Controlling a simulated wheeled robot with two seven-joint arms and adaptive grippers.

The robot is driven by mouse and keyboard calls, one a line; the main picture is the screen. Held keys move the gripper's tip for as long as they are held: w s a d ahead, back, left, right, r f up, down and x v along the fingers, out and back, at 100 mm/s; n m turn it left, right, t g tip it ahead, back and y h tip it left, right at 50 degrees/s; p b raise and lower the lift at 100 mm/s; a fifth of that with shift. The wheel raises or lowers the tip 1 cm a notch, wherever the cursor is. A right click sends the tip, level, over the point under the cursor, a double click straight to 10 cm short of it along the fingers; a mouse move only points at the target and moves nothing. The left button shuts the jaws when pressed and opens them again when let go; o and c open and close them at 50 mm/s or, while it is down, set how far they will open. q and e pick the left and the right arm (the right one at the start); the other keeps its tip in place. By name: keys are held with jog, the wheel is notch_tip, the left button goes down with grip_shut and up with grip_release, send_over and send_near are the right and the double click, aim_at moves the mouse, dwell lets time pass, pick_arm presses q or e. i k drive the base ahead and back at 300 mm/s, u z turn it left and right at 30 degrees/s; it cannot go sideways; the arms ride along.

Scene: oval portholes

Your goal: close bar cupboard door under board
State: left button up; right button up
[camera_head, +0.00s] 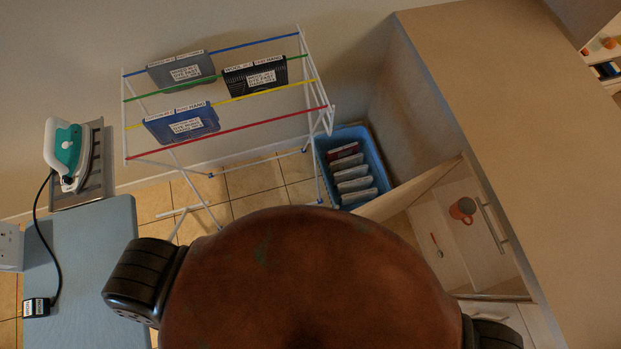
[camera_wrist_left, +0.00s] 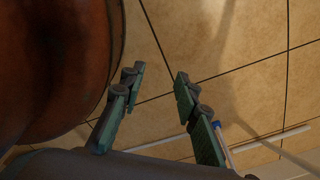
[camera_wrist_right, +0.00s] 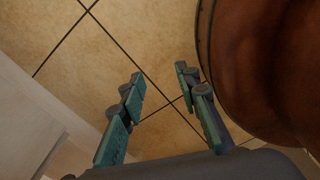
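A pale cupboard door (camera_head: 411,187) stands swung open at the right in the head view, jutting out from below a wide tan board (camera_head: 500,110). Next to it the cupboard's light interior (camera_head: 470,255) shows, with an orange mug (camera_head: 463,210) and a small reddish-orange item (camera_head: 436,242). A metal bar handle (camera_head: 492,227) is just under the board's edge. My left gripper (camera_wrist_left: 160,78) is open and empty above the floor in its wrist view. My right gripper (camera_wrist_right: 160,78) is open and empty, with pale cupboard panels (camera_wrist_right: 35,115) to its left. Neither gripper shows in the head view.
A drying rack (camera_head: 215,95) holds several labelled boxes. A blue basket (camera_head: 321,165) stands between rack and cupboard. An ironing board (camera_head: 85,260) with an iron (camera_head: 66,152) is at left. Tiled floor (camera_head: 255,178) is partly clear. My brown body hides the lower middle.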

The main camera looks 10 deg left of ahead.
aim_at(379, 210)
jog(key=u, duration=1)
jog(key=k, duration=0.7)
jog(key=z, duration=1.65)
